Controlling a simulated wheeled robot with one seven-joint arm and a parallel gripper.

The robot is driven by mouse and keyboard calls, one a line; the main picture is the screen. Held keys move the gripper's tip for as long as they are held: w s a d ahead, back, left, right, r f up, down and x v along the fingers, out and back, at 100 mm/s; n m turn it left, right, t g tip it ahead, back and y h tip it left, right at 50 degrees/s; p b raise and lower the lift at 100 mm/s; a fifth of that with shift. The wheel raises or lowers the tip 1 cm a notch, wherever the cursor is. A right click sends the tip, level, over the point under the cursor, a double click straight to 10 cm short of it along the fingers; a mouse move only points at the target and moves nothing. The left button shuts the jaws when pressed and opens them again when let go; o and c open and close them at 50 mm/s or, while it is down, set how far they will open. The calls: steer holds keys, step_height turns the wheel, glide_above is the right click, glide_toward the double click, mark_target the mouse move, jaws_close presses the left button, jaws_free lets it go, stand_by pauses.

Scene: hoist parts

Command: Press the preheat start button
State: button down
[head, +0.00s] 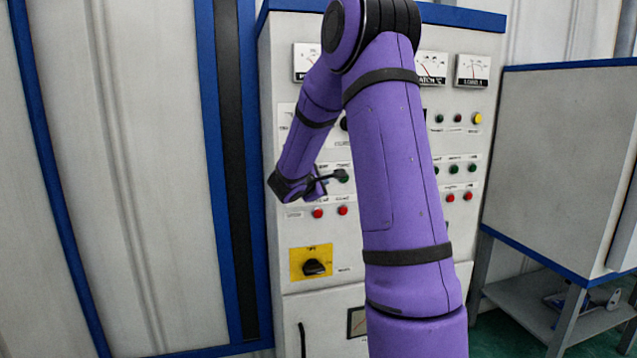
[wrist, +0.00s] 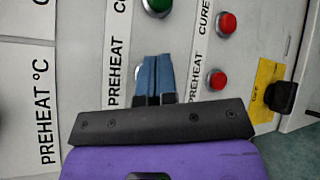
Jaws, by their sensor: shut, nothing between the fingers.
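The grey control panel (head: 281,262) carries a row of green buttons and a row of red buttons. In the wrist view, my gripper (wrist: 152,62) has its two blue fingers together and empty, pointing at the panel. The fingers lie beside a PREHEAT label (wrist: 115,86), over the spot in line with the green button (wrist: 156,4) by the CURE label. The preheat start button itself is hidden behind the fingers. Whether the fingertips touch it cannot be told. In the head view, my gripper (head: 320,184) is close to the panel, left of a green button.
The red preheat button (wrist: 217,79) and red cure button (wrist: 227,22) sit close beside the fingers. A black rotary switch (head: 314,267) on a yellow plate is lower down. Gauges (head: 471,70) line the top. A grey cabinet (head: 562,150) stands at the right.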

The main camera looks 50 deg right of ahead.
steer(key=shift+s+a, duration=0.3)
steer(key=shift+s, duration=0.2)
steer(key=shift+s+a, duration=0.45)
steer(key=shift+s, duration=0.25)
steer(key=shift+s+a, duration=0.4)
steer(key=shift+s, duration=0.3)
steer(key=shift+s+a, duration=0.45)
steer(key=shift+s, duration=0.25)
